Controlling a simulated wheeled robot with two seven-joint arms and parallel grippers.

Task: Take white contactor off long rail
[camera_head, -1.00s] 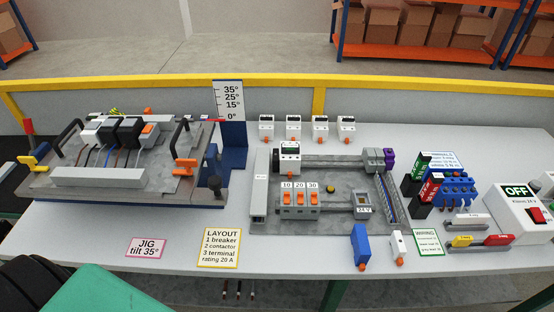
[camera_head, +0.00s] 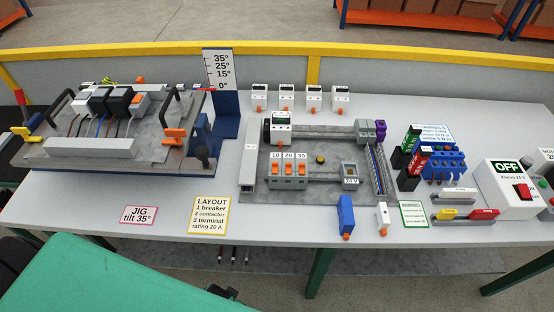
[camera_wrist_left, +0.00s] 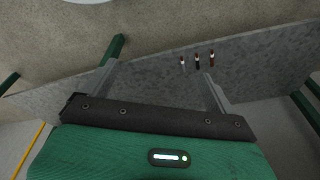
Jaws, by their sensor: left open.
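Another white block (camera_head: 86,105) stands in a row with black blocks (camera_head: 119,101) on the tilted jig at left. I cannot tell from the pictures which of them is the contactor. My left gripper (camera_wrist_left: 162,70) is open and empty in the left wrist view, with its two fingers far apart above a grey surface, away from the panel.
Several white devices (camera_head: 286,97) stand behind the panel. Three orange-switched breakers (camera_head: 289,171) sit on the shorter rail. A blue block (camera_head: 346,216) and a white block (camera_head: 382,217) stand at the front. An OFF switch box (camera_head: 507,188) is at right. Bare tabletop (camera_head: 290,220) lies in front.

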